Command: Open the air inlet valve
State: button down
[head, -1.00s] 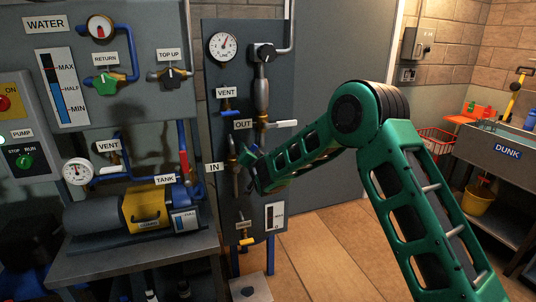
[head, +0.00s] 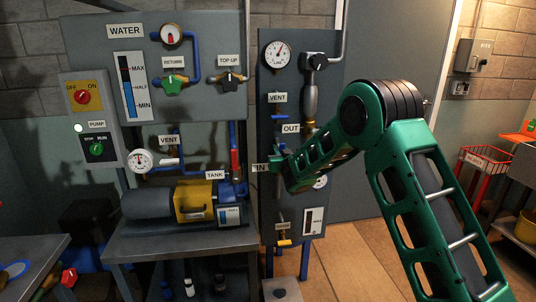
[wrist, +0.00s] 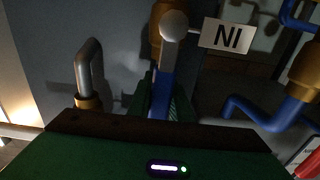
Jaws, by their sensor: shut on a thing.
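The IN label (head: 260,168) on the grey panel marks the air inlet valve; the label appears upside down in the wrist view (wrist: 228,38). The valve's lever (wrist: 161,92), blue with a pale rounded end, stands between my green fingers in the wrist view. My gripper (wrist: 164,100) is shut on this lever. In the head view my gripper (head: 276,162) is at the panel just right of the IN label, and my own arm hides most of the valve. How far the lever is turned cannot be told.
The OUT label (head: 290,129) and the upper VENT label (head: 278,98) are close above my gripper. The pump (head: 195,200) sits on a metal bench (head: 180,243) to the left. A bent pipe (wrist: 90,65) stands near my gripper in the wrist view. Tiled floor (head: 345,260) is open at right.

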jog(key=shift+s+a+f, duration=0.1)
jog(key=shift+a+f, duration=0.05)
jog(key=shift+f, duration=0.15)
jog(key=c, duration=1.6)
grip_release()
jog(key=shift+r, duration=0.1)
jog(key=s, duration=0.3)
jog(key=s+d, duration=0.1)
jog(key=s, duration=0.6)
jog(key=shift+s+d, duration=0.2)
jog(key=shift+d, duration=0.1)
